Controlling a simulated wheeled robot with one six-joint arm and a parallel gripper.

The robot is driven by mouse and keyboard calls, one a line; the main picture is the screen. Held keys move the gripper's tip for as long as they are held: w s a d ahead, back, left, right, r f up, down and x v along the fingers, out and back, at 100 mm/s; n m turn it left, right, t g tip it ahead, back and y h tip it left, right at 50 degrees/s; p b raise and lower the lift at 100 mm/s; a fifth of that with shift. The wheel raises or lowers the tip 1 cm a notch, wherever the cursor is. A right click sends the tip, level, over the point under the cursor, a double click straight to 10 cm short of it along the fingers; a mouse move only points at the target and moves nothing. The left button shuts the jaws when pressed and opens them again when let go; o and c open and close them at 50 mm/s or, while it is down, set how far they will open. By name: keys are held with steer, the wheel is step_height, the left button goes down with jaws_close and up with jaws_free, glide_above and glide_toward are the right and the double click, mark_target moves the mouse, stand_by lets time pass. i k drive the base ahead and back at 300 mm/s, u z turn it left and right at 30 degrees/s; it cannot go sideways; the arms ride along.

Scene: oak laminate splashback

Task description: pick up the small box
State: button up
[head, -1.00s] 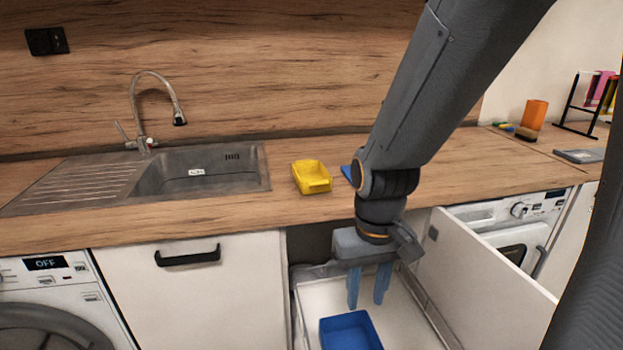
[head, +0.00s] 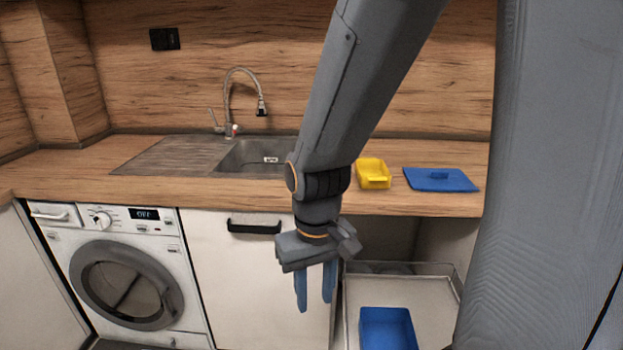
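Two small boxes show in the head view, and I cannot tell which one the task means. A yellow open-topped box (head: 373,173) stands on the countertop, right of the sink. A blue open-topped box (head: 387,328) sits in the pulled-out drawer, cut by the bottom edge of the picture. My gripper (head: 315,306) points down with its two blue fingers apart and nothing between them. It appears in front of the white cabinet door, left of the blue box and below counter height.
A flat blue lid-like piece (head: 458,185) lies on the countertop (head: 200,199) right of the yellow box. The open drawer (head: 425,297) juts out at lower right. A sink (head: 232,160), a washing machine (head: 128,275) and a cabinet door handle (head: 254,227) are at left.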

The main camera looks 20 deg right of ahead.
mark_target(371, 173)
steer(key=u, duration=0.85)
steer(key=i, duration=0.6)
steer(key=z, duration=2.15)
